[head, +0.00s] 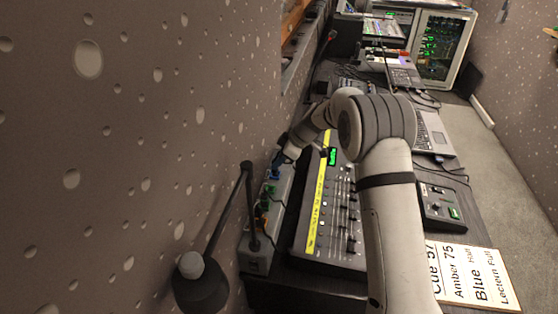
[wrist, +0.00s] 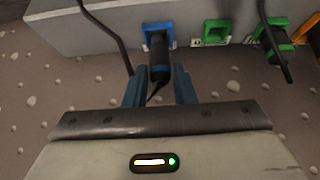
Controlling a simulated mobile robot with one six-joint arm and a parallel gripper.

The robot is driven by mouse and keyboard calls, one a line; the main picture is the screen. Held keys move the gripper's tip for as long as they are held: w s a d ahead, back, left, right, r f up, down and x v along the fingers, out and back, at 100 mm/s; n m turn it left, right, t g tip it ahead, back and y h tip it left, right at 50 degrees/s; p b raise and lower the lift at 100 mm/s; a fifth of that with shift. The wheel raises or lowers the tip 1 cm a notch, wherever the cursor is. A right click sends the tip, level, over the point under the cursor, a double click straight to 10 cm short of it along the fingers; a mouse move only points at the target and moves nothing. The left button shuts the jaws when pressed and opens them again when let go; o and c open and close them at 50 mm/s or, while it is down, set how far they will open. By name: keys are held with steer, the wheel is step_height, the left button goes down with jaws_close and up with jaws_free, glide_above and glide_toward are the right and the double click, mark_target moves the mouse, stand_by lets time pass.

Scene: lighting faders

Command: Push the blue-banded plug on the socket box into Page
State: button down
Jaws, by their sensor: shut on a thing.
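The grey socket box (head: 258,262) lies along the wall left of the mixing desk; its face shows across the top of the wrist view (wrist: 80,35). My gripper (wrist: 160,85) is shut with its blue fingers on either side of the dark blue-banded plug (wrist: 159,60). The plug points at a blue-framed socket (wrist: 147,30), its front end at the opening; how deep it sits I cannot tell. In the head view my gripper (head: 280,158) is at the box's far end, hiding the plug. Any label "Page" is not readable.
Right of the blue socket are an empty green socket (wrist: 216,32), a green one with a dark plug and cable (wrist: 272,42), and an orange one. A cable hangs left of my fingers.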

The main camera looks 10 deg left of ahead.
steer(key=shift+f+b, duration=0.5)
steer(key=shift+b, duration=0.5)
stand_by(0.3)
stand_by(0.6)
steer(key=c, duration=1.1)
jaws_free()
steer(key=shift+r, duration=0.1)
